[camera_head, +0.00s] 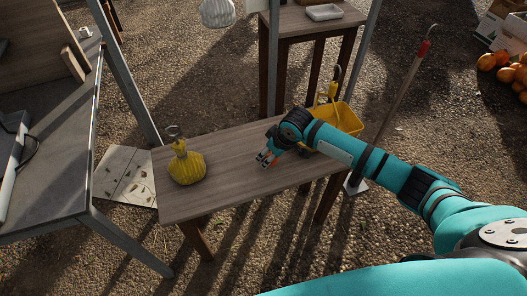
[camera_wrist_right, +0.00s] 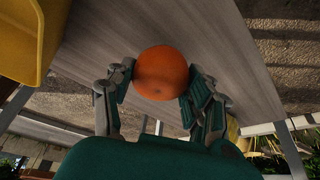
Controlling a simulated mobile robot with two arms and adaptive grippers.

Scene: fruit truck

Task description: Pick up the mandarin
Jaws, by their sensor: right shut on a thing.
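The mandarin (camera_wrist_right: 162,73) is a round orange fruit in the right wrist view. It sits between the two fingers of my right gripper (camera_wrist_right: 160,88), which touch it on both sides. In the head view my right gripper (camera_head: 265,158) is over the wooden table (camera_head: 220,195), near its middle. There the mandarin is mostly hidden by the gripper, with only a small orange patch showing. I cannot tell whether the mandarin touches the tabletop. My left gripper is not in view.
A yellow squash-shaped item (camera_head: 187,167) stands on the table's left part. A yellow basket (camera_head: 347,118) is at its right back end, behind my arm. A grey counter (camera_head: 50,140) is at the left. A red-tipped stick (camera_head: 400,90) and a pile of orange fruit (camera_head: 505,70) are at the right.

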